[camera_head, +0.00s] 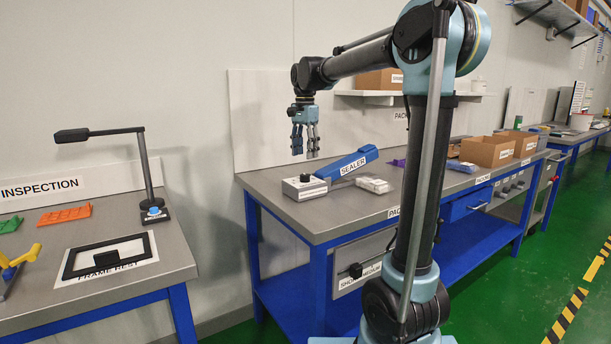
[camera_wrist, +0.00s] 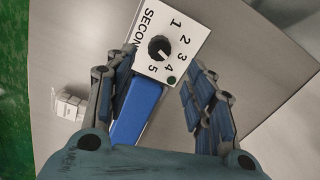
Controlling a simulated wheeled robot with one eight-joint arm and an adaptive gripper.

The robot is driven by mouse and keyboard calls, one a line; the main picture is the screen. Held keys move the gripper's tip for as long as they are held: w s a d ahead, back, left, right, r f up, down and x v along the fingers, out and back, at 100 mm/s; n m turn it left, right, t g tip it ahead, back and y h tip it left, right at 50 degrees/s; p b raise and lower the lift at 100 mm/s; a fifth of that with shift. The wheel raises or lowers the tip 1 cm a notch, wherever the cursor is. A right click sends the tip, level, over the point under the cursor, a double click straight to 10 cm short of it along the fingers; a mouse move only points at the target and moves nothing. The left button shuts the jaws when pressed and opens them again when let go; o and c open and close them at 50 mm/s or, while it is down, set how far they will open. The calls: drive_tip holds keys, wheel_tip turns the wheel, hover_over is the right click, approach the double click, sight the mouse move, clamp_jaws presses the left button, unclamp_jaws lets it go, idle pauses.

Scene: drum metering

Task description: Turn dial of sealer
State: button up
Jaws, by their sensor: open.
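The sealer (camera_head: 348,167) lies on the grey packing bench, with a long blue arm and a pale box at its left end. The black dial (camera_head: 305,177) is on top of that box. In the wrist view the dial (camera_wrist: 159,47) sits on a white plate marked SECONDS, numbered 1 to 5. Its pale mark points toward the lower right, near 4. The sealer's blue arm (camera_wrist: 136,108) runs below the plate. My gripper (camera_head: 305,150) is open, pointing down above the dial and apart from it. In the wrist view my gripper (camera_wrist: 160,90) has nothing between its fingertips.
A pack of small white pieces (camera_head: 374,185) lies in front of the sealer, also in the wrist view (camera_wrist: 69,104). Cardboard boxes (camera_head: 487,151) stand farther right on the bench. A lamp (camera_head: 152,208) stands on the inspection bench at left. The bench's left front corner is clear.

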sight(305, 174)
wheel_tip(305, 174, down, 9)
drive_tip(key=shift+r, duration=0.2)
idle(0.3)
drive_tip(key=c, duration=1.1)
